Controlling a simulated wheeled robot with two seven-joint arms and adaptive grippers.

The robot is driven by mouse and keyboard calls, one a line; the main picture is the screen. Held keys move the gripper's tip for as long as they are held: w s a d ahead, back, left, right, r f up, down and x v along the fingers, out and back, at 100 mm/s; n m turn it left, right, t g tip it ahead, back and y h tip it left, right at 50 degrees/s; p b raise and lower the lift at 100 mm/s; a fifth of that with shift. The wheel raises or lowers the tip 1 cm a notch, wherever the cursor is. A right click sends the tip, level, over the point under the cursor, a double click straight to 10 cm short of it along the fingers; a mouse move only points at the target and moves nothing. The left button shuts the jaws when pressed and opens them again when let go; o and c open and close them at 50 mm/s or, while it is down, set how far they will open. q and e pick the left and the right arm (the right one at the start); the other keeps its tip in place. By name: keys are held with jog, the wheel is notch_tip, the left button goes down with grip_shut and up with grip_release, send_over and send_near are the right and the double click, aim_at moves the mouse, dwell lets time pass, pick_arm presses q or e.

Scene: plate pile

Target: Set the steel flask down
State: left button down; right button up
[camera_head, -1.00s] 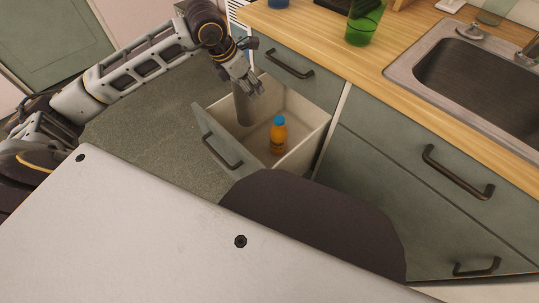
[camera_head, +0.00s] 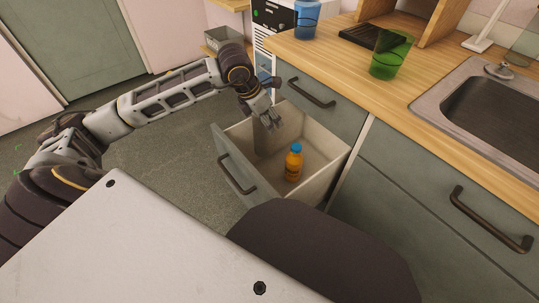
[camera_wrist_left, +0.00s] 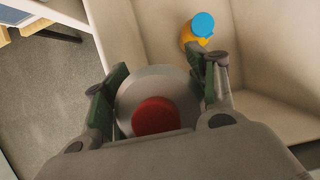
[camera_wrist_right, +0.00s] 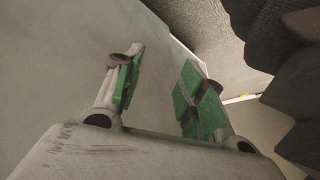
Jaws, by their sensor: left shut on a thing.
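The steel flask (camera_head: 262,139) is grey, and its red top (camera_wrist_left: 156,116) shows in the left wrist view. My left gripper (camera_head: 267,119) is shut on it from above, with one finger on each side. The flask is upright inside the open drawer (camera_head: 232,168), towards its left end in the head view. I cannot tell whether its base touches the drawer floor. My right gripper (camera_wrist_right: 158,88) shows only in its wrist view, with its fingers apart and nothing between them.
An orange bottle (camera_head: 293,167) with a blue cap stands in the drawer beside the flask. The wooden counter (camera_head: 340,72) above holds a green cup (camera_head: 388,60), a blue cup (camera_head: 306,22) and a sink (camera_head: 490,110). Bare drawer floor shows around the bottle.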

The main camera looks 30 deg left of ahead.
aim_at(267, 149)
pick_arm(q)
notch_tip(267, 149, down, 10)
jog(key=b, duration=0.3)
pick_arm(e)
jog(key=f, duration=0.3)
jog(key=shift+w+a+y, duration=0.25)
jog(key=shift+a+y, duration=0.05)
jog(key=shift+a, duration=0.05)
pick_arm(q)
jog(key=shift+f, duration=0.1)
jog(key=shift+f+b, duration=0.85)
jog(key=shift+f, duration=1.3)
pick_arm(e)
jog(key=shift+a+f, duration=0.15)
jog(key=shift+f, duration=0.7)
pick_arm(q)
jog(key=shift+f, duration=0.1)
pick_arm(e)
jog(key=shift+w+r+t, duration=0.1)
jog(key=shift+t, duration=0.2)
pick_arm(q)
jog(key=c, duration=0.7)
grip_release()
jog(key=shift+c, duration=0.2)
pick_arm(e)
jog(key=shift+r, duration=0.1)
